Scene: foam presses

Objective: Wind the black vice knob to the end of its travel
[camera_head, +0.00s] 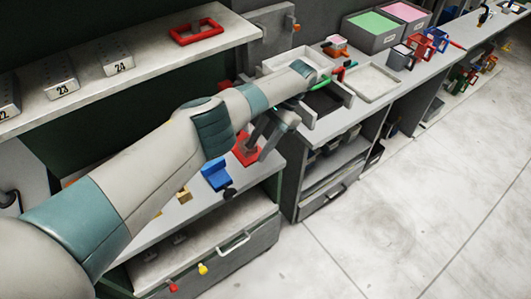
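A blue vice (215,174) sits on the lower workbench, with a round black knob (229,193) at its front right. My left arm reaches across from the bottom left. My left gripper (258,147) points down and to the left beyond the forearm, above and right of the blue vice. Its two grey fingers look apart, close to a red vice (246,150); I cannot tell whether they touch it. The gripper is clear of the black knob. My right gripper is not in view.
A shelf with numbered blocks (118,61) and a red frame (196,32) is at the upper left. A yellow block (184,194) lies left of the blue vice. Trays and bins (372,30) stand on the right bench. The floor (420,210) is clear.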

